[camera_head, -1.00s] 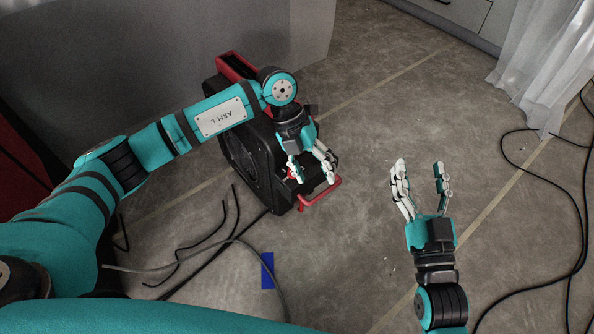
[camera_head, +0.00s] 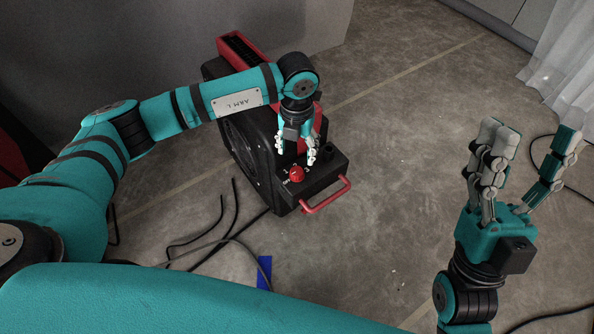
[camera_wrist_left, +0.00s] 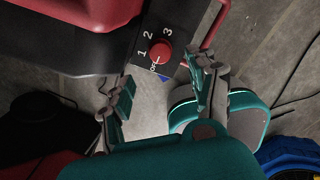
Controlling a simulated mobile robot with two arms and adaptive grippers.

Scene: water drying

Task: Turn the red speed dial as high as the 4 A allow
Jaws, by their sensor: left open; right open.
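The red speed dial (camera_head: 296,174) sits on the black top panel of the red and black blower (camera_head: 262,165). In the left wrist view the dial (camera_wrist_left: 159,52) shows between the marks 1, 2 and 3 and a small white label at its lower edge that seems to read OFF. I cannot tell its exact setting. My left gripper (camera_head: 297,156) is open and empty, close behind the dial in the head view; its fingers (camera_wrist_left: 163,92) stand apart, clear of the dial. My right gripper (camera_head: 538,143) is open and empty, far right of the blower.
A red handle (camera_head: 327,196) juts from the blower's front edge. Black cables (camera_head: 212,232) lie on the floor at its left, near a blue patch (camera_head: 265,270). More cable and a white curtain (camera_head: 570,60) are at right. The floor between blower and right gripper is clear.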

